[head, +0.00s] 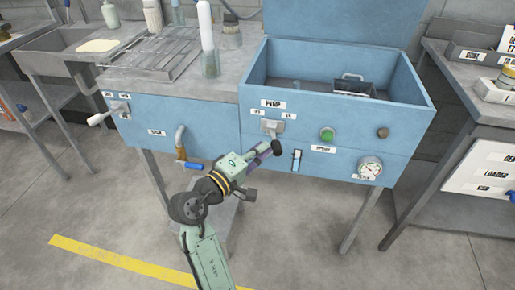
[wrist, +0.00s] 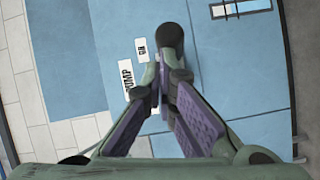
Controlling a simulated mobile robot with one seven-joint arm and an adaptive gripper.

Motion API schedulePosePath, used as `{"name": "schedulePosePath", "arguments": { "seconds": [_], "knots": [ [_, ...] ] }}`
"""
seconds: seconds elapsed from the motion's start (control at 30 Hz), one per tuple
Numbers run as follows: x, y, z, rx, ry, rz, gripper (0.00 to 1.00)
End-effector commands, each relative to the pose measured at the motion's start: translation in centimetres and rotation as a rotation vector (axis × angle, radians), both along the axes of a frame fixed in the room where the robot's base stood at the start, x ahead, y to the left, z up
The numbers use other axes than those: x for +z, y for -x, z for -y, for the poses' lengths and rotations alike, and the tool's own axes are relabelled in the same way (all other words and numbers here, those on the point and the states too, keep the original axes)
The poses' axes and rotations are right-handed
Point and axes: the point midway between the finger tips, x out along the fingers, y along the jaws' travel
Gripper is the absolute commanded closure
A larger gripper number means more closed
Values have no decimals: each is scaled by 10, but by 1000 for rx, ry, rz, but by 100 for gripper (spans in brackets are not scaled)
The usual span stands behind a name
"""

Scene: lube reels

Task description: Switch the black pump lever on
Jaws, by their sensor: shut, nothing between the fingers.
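The pump switch plate (head: 272,127) is on the blue front panel, under the PUMP label (head: 272,104). Its black lever (head: 276,147) sticks out toward me, its knob at my fingertips. In the wrist view the black lever (wrist: 170,40) stands just beyond the fingertips and overlaps them. My gripper (head: 264,149) is shut and empty, close beside the lever; it also shows in the wrist view (wrist: 165,85). I cannot tell whether it touches the lever. The fingers hide much of the switch plate in the wrist view.
A green button (head: 327,134), a dark knob (head: 383,132) and a gauge (head: 369,168) are to the right. A sight tube (head: 296,160) is below right. A tap (head: 181,145) and another lever (head: 100,118) are left.

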Motion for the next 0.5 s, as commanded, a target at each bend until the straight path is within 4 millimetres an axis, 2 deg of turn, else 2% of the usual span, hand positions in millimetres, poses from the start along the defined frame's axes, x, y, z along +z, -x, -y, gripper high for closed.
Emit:
{"name": "schedulePosePath", "arguments": {
  "seconds": [0.27,0.5],
  "knots": [
    [0,8,-9,3,0,-2,100],
    [2,44,-42,6,-2,0,100]
  ]
}}
